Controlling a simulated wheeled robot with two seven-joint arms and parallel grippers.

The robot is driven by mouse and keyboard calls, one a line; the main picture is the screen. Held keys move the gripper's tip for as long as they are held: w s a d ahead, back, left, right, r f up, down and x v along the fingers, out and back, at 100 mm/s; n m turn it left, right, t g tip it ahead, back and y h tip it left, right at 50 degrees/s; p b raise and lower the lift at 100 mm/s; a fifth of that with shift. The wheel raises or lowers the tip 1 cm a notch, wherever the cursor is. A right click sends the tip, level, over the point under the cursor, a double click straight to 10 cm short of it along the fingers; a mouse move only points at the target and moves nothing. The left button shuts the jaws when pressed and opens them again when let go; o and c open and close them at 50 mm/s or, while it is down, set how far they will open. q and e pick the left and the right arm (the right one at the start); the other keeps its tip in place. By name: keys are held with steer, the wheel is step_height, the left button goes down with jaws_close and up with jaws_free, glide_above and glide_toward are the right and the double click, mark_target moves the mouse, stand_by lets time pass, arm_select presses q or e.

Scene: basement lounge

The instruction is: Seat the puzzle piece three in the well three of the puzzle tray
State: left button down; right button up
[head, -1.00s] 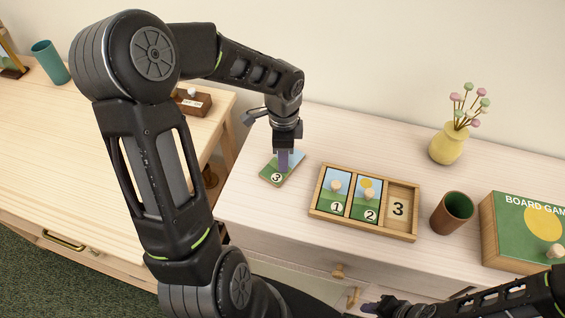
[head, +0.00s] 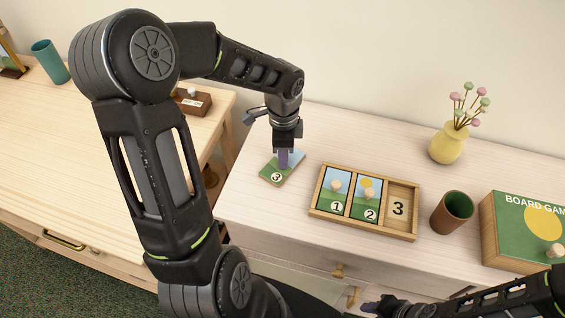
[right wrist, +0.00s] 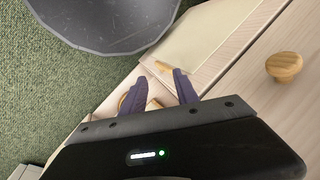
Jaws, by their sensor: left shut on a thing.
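Puzzle piece three (head: 277,177), a green and blue tile marked 3, lies on the pale cabinet top left of the puzzle tray. My left gripper (head: 283,160) points down over it and is shut on it; the fingers hide its knob. The wooden puzzle tray (head: 360,228) holds piece one (head: 334,192) and piece two (head: 366,197) in its left and middle wells. Well three (head: 398,209), at the right, is empty and shows a printed 3. My right gripper (right wrist: 153,88) is open and empty, low in front of the cabinet; part of it shows at the head view's bottom edge.
A brown cup (head: 452,212) stands just right of the tray, with a board game box (head: 530,228) beyond it. A yellow vase (head: 448,145) with flowers stands behind. The cabinet top between piece three and the tray is clear. A round wooden knob (right wrist: 284,66) is on the cabinet front.

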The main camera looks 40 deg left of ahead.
stand_by(0.4)
arm_select(q)
step_height(320, 180, up, 10)
steer(key=shift+b, duration=0.3)
arm_select(e)
steer(key=shift+f, duration=0.25)
stand_by(0.6)
